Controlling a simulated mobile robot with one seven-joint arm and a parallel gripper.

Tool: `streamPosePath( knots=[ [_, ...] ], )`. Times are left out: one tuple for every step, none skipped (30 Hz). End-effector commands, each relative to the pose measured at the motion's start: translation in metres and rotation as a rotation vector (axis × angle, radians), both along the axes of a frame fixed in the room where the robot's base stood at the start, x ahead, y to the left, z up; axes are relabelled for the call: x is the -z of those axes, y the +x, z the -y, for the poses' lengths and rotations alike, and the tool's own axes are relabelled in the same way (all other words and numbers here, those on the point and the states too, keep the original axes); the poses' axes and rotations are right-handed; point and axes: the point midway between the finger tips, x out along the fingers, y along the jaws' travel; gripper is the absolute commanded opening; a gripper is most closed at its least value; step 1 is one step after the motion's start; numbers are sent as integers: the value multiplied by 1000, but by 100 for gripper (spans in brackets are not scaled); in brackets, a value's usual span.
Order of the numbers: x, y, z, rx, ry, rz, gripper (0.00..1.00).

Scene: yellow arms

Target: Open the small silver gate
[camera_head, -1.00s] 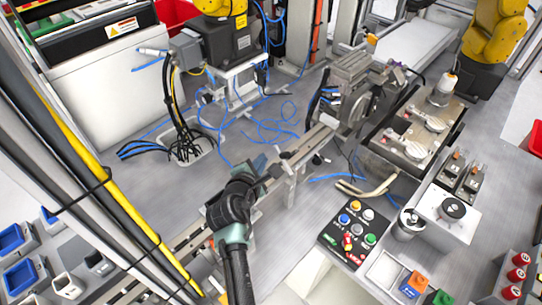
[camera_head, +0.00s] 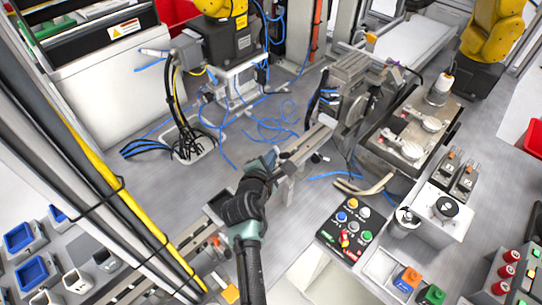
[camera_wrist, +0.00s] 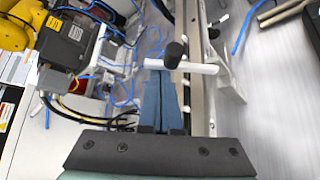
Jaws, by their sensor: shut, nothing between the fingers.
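A small pale silver bar with a dark round knob (camera_wrist: 175,55) lies across the rail in the wrist view; I take it to be the small silver gate (camera_wrist: 196,67). In the head view that spot on the rail (camera_head: 308,143) is small and partly behind my gripper. My gripper (camera_wrist: 158,78) has its blue-grey fingers together and empty. The fingertips are just short of the bar in the wrist view, and I cannot tell if they touch it. In the head view my gripper (camera_head: 272,156) is over the rail, near its dark fitting.
A metal machine block (camera_head: 350,80) stands at the rail's far end. A button panel (camera_head: 347,222) is right of my arm. Loose blue cables (camera_head: 270,125) lie on the table behind the rail. A plate with round fixtures (camera_head: 410,130) is at right. Yellow robot arms stand at the back.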

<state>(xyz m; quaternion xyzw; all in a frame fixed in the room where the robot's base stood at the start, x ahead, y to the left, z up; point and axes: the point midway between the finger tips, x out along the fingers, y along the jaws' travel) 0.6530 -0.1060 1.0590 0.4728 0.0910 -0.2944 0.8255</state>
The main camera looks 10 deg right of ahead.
Motion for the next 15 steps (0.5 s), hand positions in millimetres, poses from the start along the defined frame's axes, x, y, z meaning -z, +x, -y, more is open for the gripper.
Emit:
streamPosePath(
  knots=[
    [0, -1, 0, 0, 3, 4, 0],
    [0, -1, 1, 1, 7, 9, 0],
    [0, -1, 1, 1, 12, 16, 0],
    [0, -2, 1, 0, 16, 23, 0],
    [0, -2, 1, 0, 20, 30, 0],
    [-1, -2, 1, 0, 24, 36, 0],
    [-1, -2, 1, 0, 27, 40, 0],
    [-2, -2, 1, 0, 28, 43, 0],
    [-2, -2, 1, 0, 31, 47, 0],
    [-2, -2, 1, 0, 34, 51, 0],
    [-2, -2, 2, 0, 36, 55, 0],
    [-3, -3, 2, 0, 40, 60, 0],
    [-3, -3, 2, 0, 42, 64, 0],
    [-3, -3, 2, 0, 44, 68, 0],
    [-3, -3, 2, 0, 49, 73, 0]
  ],
)
